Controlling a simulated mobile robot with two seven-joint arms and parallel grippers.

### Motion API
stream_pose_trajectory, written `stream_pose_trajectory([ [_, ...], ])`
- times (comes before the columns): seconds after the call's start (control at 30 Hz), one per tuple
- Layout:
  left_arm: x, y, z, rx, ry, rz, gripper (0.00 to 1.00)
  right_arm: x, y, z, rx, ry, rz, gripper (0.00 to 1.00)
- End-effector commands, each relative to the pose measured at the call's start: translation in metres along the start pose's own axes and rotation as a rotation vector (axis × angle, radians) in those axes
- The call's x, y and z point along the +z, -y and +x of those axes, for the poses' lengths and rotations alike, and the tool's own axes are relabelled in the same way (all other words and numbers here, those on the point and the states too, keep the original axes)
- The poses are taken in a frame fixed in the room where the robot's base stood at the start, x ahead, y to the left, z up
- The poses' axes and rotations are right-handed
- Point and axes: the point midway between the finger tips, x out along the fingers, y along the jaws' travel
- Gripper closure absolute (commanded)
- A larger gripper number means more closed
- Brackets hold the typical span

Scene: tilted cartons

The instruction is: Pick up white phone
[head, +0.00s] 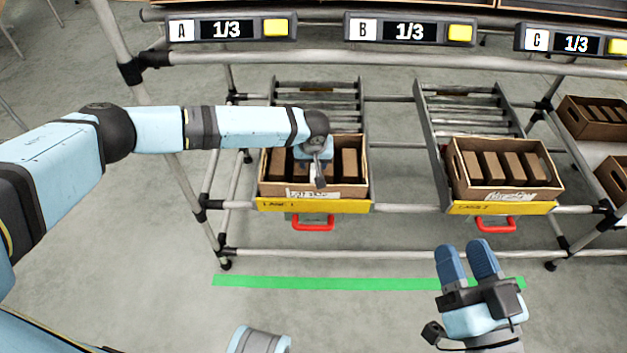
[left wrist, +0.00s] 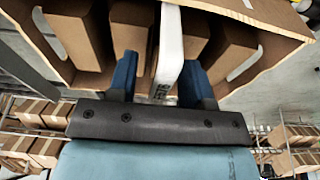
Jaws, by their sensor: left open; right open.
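A white phone (left wrist: 169,45) stands on edge among brown boxes in a carton, in the left wrist view. In the head view a small white part (head: 313,171) shows beside my left gripper. My left gripper (left wrist: 160,80) is open, with its two blue fingers on either side of the phone's near end; whether they touch it I cannot tell. In the head view my left gripper (head: 318,178) reaches down into the left carton (head: 341,193), and the wrist hides part of it. My right gripper (head: 468,262) is open and empty, in front of the rack at the lower right.
The left carton sits on a tilted lane with a yellow front strip (head: 350,206) and a red handle (head: 313,226). A second carton (head: 507,193) with several brown boxes stands on the right lane. Rack bars (head: 400,58) cross above. Floor is clear around the green line (head: 330,282).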

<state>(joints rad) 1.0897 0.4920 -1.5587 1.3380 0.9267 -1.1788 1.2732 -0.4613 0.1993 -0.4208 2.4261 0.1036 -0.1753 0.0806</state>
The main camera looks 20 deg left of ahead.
Motion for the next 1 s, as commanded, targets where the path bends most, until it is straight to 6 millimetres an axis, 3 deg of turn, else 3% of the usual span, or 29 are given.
stream_pose_trajectory([
  [0.33, -0.001, 0.000, 0.008, 0.000, -0.001, 0.000, 0.57, 0.002, 0.001, 0.000, -0.004, 0.007, 0.004, 0.54],
  [0.53, -0.001, 0.000, 0.008, 0.000, -0.001, 0.000, 1.00, 0.002, 0.001, 0.000, -0.004, 0.008, 0.003, 0.54],
  [1.0, -0.003, 0.000, -0.002, 0.001, -0.001, 0.000, 1.00, -0.003, 0.001, 0.001, -0.003, 0.003, 0.000, 0.54],
])
